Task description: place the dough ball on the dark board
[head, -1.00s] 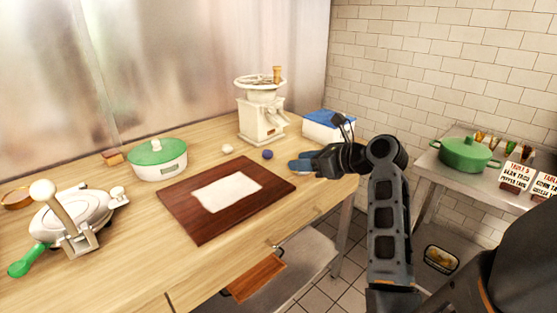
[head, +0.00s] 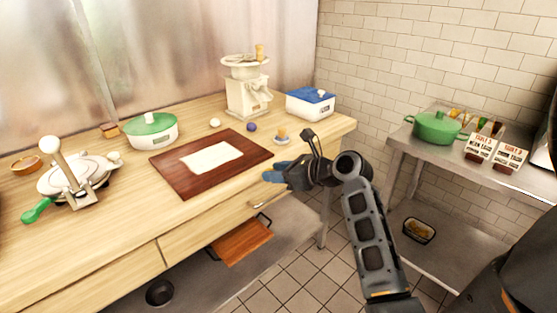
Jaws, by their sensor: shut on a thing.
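The dark board (head: 189,184) is a dark-brown slab with a white sheet (head: 212,157) lying on it. A small pale ball (head: 215,123) and a small dark-blue ball (head: 251,127) sit on the table behind the board, apart from each other; either looks like a dough ball. My gripper (head: 272,176), with blue fingertips, is just right of the board's near right corner in the picture, near the table's front edge. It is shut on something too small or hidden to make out. I cannot tell its height above the table.
A grinder (head: 247,92), a blue-lidded box (head: 310,103), a green-lidded pot (head: 150,131) and a press (head: 78,178) stand around the table. A side table (head: 400,140) with a green pot is at right.

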